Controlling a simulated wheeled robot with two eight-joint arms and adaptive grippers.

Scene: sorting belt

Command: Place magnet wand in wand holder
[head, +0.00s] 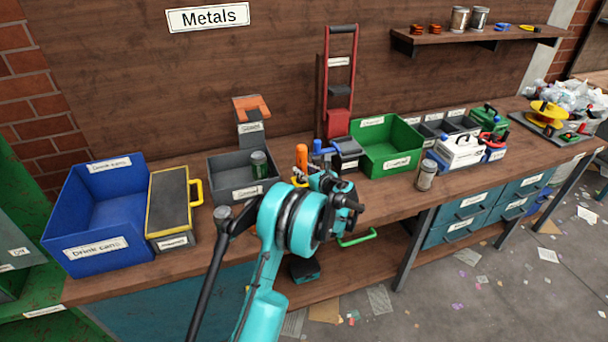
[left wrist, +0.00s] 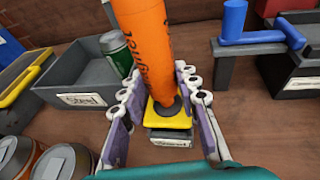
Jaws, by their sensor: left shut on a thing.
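The magnet wand has an orange handle (head: 301,157) and a yellow collar. In the left wrist view the handle (left wrist: 146,45) stands roughly upright, above the yellow collar and a small grey labelled block (left wrist: 170,138). My left gripper (head: 318,185) is at the wand above the bench, its fingers (left wrist: 166,105) on both sides near the collar, shut on it. The arm hides the lower wand in the head view. A grey post with an orange forked top (head: 251,107) stands behind the steel bin and looks like the wand holder. My right gripper is not in view.
The grey steel bin (head: 228,196) holds a green can (head: 259,164). A blue bin (head: 68,245) and yellow-edged box (head: 172,200) stand left. A blue-handled tool (head: 343,150), green bin (head: 398,168) and jar (head: 427,175) stand right. Cans (left wrist: 62,162) show in the left wrist view.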

